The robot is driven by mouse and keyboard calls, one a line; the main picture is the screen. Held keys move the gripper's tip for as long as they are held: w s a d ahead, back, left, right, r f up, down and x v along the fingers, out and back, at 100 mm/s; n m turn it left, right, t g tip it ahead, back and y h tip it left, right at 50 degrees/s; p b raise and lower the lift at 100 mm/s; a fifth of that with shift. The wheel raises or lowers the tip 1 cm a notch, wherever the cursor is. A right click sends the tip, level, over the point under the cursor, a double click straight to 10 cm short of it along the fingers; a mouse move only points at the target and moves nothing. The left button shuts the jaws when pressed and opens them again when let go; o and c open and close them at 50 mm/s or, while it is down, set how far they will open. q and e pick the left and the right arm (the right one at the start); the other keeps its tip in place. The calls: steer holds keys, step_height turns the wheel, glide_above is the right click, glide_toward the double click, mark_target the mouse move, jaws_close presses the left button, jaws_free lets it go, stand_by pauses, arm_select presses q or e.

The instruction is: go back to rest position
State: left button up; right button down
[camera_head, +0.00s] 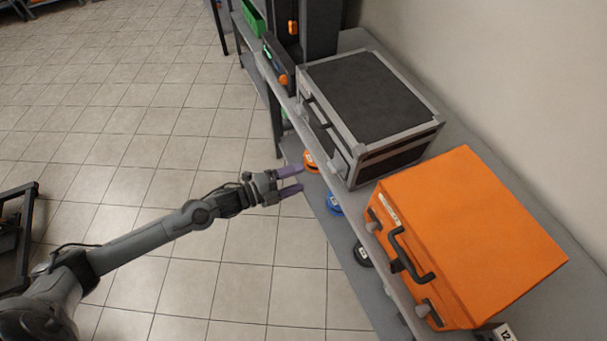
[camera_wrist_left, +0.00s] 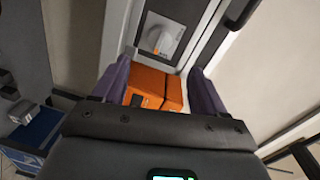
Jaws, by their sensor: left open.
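My left gripper (camera_head: 293,181) reaches in from the left in the head view, its purple fingers apart and nothing visible between them. It is in front of the shelf unit, close to its edge. In the left wrist view the two purple fingers (camera_wrist_left: 160,82) frame orange boxes (camera_wrist_left: 155,86) that lie beyond them; contact is not visible. My right gripper is in neither view.
A shelf (camera_head: 375,232) runs along the right wall, carrying an orange case (camera_head: 470,235) and a black-and-silver case (camera_head: 370,90). Orange (camera_head: 311,162) and blue (camera_head: 333,204) items sit lower down. The tiled floor (camera_head: 130,130) at left is mostly clear.

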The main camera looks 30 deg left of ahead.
arm_select(q)
steer(key=shift+s+a, duration=0.1)
steer(key=shift+s, duration=0.05)
stand_by(0.3)
steer(key=s+d+f+n+y, duration=0.3)
steer(key=s+d+n, duration=0.5)
steer(key=s+d, duration=0.2)
steer(key=s+a+n+g+y, duration=0.4)
steer(key=s+n+g, duration=0.1)
steer(key=s+n, duration=0.25)
steer(key=s+a+n+g+y, duration=0.3)
steer(key=s+n+g, duration=0.3)
steer(key=s, duration=0.2)
step_height(320, 180, up, 36)
steer(key=p, duration=3.5)
steer(key=shift+w+f+t+p, duration=0.25)
steer(key=shift+t+p, duration=0.05)
steer(key=shift+p, duration=0.05)
